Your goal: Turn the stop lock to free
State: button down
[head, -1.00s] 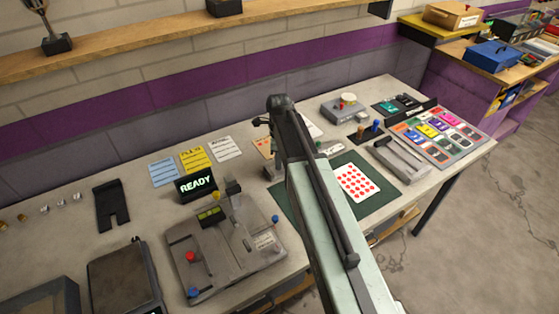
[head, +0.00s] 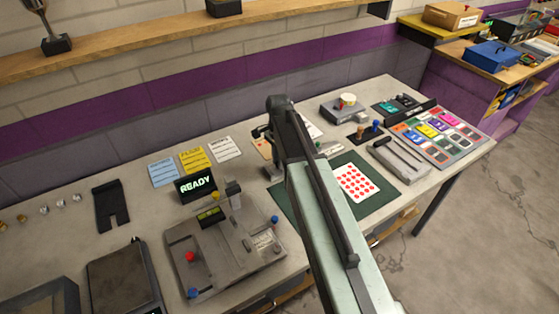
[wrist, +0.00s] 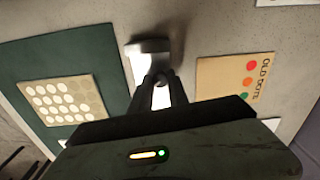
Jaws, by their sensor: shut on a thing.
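The grey slot track device (head: 205,262) lies on the bench at the left, with a red knob (head: 190,257), blue knobs at its corners (head: 192,293) and a small yellow knob (head: 216,196) near its back. I cannot tell which part is the stop lock. In the wrist view my gripper (wrist: 160,82) is shut, its fingers close together over a small pale piece with a grey block (wrist: 148,47) beyond it. The grip itself is mostly hidden. The gripper is to the right of the device, beside the green mat (wrist: 105,45); in the head view my arm hides much of it.
A lit READY sign (head: 196,184) stands behind the device. An OLD DOTS card (wrist: 228,75) lies right of my gripper in the wrist view, and a dotted card (head: 354,183) lies on the mat. A dark scale-like box (head: 122,285) stands left of the device.

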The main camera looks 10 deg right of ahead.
jog(key=n, duration=0.7)
jog(key=shift+w, duration=0.1)
jog(key=n, duration=0.6)
jog(key=shift+n, duration=0.4)
jog(key=n, duration=1.3)
jog(key=shift+n, duration=0.4)
jog(key=c, duration=1.3)
grip_release()
jog(key=shift+o, duration=0.2)
